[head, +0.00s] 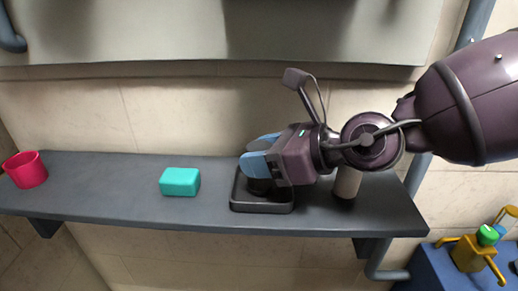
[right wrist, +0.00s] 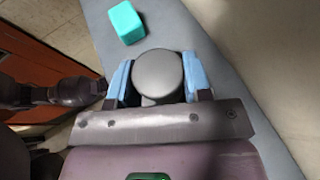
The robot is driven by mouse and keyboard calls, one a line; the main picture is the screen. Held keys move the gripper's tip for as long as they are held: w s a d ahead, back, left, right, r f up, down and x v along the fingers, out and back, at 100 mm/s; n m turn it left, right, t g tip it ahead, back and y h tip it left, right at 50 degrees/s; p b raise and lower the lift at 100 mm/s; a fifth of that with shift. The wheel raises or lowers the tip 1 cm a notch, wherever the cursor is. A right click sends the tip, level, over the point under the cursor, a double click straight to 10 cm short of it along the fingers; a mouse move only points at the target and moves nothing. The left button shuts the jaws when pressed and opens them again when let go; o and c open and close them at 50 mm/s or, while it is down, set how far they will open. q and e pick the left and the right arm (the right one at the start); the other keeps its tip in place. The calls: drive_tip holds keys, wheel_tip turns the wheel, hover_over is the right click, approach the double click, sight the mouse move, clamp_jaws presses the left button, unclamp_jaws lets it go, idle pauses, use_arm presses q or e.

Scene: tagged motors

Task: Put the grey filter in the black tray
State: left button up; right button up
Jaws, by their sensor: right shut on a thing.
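My right gripper (head: 262,158) is above the black tray (head: 262,208) on the shelf, its blue fingers pointing left. In the right wrist view, the grey filter (right wrist: 158,75), a round grey piece, sits between the two blue fingers of the right gripper (right wrist: 158,82), which is shut on it. In the head view, the filter's dark lower part (head: 260,187) shows below the fingers, inside the tray's outline. I cannot tell whether it touches the tray floor. My left gripper is not in view.
On the grey shelf (head: 110,190), a teal block (head: 180,182) lies left of the tray and a red cup (head: 26,170) stands at the far left. A beige cylinder (head: 347,182) is right of the tray, partly behind my arm. A cabinet (head: 230,30) hangs above.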

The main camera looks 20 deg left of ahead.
drive_tip(key=shift+s+d+r, duration=0.1)
drive_tip(key=shift+s+d, duration=0.05)
drive_tip(key=shift+s, duration=0.05)
drive_tip(key=shift+f, duration=0.2)
drive_tip(key=o, duration=1)
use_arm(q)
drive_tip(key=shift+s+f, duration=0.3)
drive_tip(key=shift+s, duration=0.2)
use_arm(e)
drive_tip(key=shift+o, duration=0.2)
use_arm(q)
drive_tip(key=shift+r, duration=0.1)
use_arm(e)
drive_tip(key=shift+r, duration=0.2)
use_arm(q)
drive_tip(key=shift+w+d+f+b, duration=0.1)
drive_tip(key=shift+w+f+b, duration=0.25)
drive_tip(key=shift+b, duration=0.35)
use_arm(e)
drive_tip(key=v, duration=1.2)
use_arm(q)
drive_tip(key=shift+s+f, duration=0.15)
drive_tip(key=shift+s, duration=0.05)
